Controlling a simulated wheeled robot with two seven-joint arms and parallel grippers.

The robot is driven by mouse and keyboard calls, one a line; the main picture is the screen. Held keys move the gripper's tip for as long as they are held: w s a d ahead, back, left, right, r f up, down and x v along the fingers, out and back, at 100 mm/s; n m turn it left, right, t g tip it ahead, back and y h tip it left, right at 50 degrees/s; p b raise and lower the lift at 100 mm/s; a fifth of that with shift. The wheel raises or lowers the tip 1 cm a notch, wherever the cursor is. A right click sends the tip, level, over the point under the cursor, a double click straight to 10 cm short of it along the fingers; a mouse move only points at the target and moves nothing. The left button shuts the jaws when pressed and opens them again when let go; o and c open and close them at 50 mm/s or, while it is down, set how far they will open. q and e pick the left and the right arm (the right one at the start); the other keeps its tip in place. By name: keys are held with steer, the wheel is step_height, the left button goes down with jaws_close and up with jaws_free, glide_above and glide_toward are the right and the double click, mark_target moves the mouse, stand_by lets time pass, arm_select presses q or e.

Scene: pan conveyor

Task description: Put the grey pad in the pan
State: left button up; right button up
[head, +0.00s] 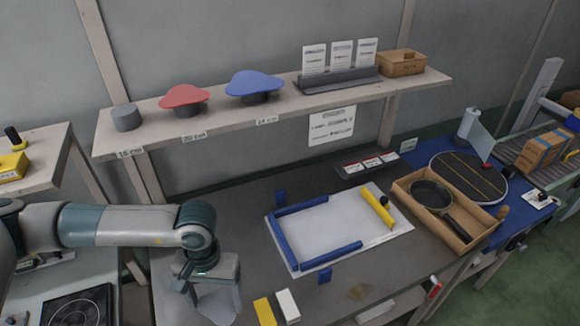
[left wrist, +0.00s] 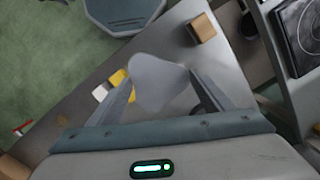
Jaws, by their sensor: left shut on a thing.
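The grey pad (left wrist: 158,82) is a thin, rounded flat sheet, held between the two fingers of my left gripper (left wrist: 160,98) in the left wrist view. In the head view the left gripper (head: 208,284) hangs at the lower left over the dark table, with the pad (head: 220,306) below it, partly hidden by the fingers. The dark round pan (head: 431,193) lies in an open cardboard box (head: 408,200) at the right, its handle toward the lower right. The pad is well to the left of the pan. My right gripper is not in view.
A white board (head: 335,228) with blue bars (head: 332,256) and a yellow bar (head: 377,207) lies between gripper and box. Yellow (head: 265,311) and white (head: 288,306) blocks lie right of the gripper. Above, a shelf (head: 215,122) bears red (head: 184,96) and blue (head: 254,82) pads.

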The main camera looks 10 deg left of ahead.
arm_select(q)
step_height(320, 180, down, 12)
steer(key=b, duration=1)
steer(key=shift+d+r, duration=0.1)
steer(key=shift+r, duration=0.15)
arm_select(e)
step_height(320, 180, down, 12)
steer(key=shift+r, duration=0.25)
arm_select(q)
steer(key=shift+s, duration=0.15)
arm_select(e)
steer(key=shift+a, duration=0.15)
